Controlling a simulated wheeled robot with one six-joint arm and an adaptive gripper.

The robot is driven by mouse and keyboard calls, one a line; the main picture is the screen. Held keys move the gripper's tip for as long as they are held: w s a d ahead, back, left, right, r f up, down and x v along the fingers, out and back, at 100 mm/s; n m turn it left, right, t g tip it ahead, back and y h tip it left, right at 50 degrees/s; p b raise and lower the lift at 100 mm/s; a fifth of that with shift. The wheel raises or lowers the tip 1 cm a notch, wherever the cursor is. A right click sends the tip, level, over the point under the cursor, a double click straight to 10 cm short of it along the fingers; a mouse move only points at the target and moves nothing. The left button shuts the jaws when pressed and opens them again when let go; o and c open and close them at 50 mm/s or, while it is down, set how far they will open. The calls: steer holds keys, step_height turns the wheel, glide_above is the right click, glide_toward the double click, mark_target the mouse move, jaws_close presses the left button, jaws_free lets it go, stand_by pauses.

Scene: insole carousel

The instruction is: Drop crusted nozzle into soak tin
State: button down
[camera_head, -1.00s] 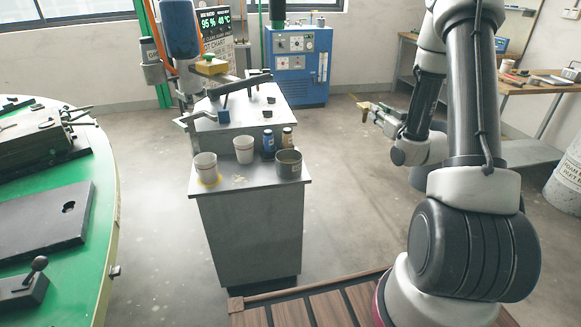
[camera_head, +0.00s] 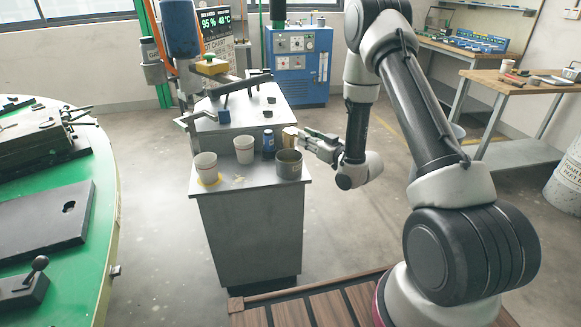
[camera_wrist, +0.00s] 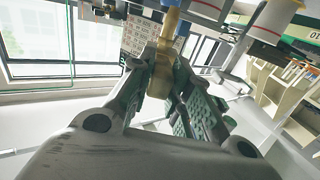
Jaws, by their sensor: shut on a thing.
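The crusted nozzle is a brass-coloured piece held upright between the fingers of my gripper (camera_wrist: 158,85) in the wrist view, its body (camera_wrist: 161,72) at the fingertips. In the head view my gripper (camera_head: 301,137) reaches in from the right, just behind and above the soak tin. The nozzle (camera_head: 290,136) there overlaps the spot of a small tan-capped bottle, so the two are hard to tell apart. The soak tin (camera_head: 289,168) is an open grey metal can at the right front corner of the grey cabinet top. Its contents are hidden.
Two white cups (camera_head: 205,167) and a dark blue bottle (camera_head: 268,143) stand left of the tin on the cabinet (camera_head: 245,190). A green round table (camera_head: 105,210) is at left. Floor right of the cabinet is clear.

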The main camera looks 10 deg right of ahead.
steer(key=shift+f, duration=1.6)
steer(key=c, duration=1.3)
jaws_free()
steer(key=shift+o, duration=0.2)
steer(key=shift+d, duration=0.1)
steer(key=v, duration=1.2)
